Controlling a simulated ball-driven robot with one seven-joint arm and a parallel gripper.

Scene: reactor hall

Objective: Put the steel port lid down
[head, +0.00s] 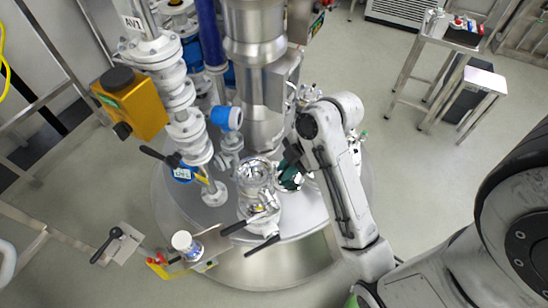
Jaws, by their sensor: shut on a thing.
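My arm comes in from the lower right and reaches the top of the round steel vessel (205,235). My gripper (292,158) is small and dark in the head view, just right of the flanged port (256,170) on the vessel top. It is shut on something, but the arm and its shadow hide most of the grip. A dark green rounded part (290,180) shows right below the gripper; I cannot tell whether it is touching it. I cannot make out the steel port lid with certainty.
A shelf plate (215,244) in front of the vessel holds a white-capped jar (187,244). Black lever handles (262,248) stick out near the port. Pipes, a yellow actuator (138,103) and a steel column (255,70) crowd the left and back. A steel cart (450,42) stands upper right; floor between is clear.

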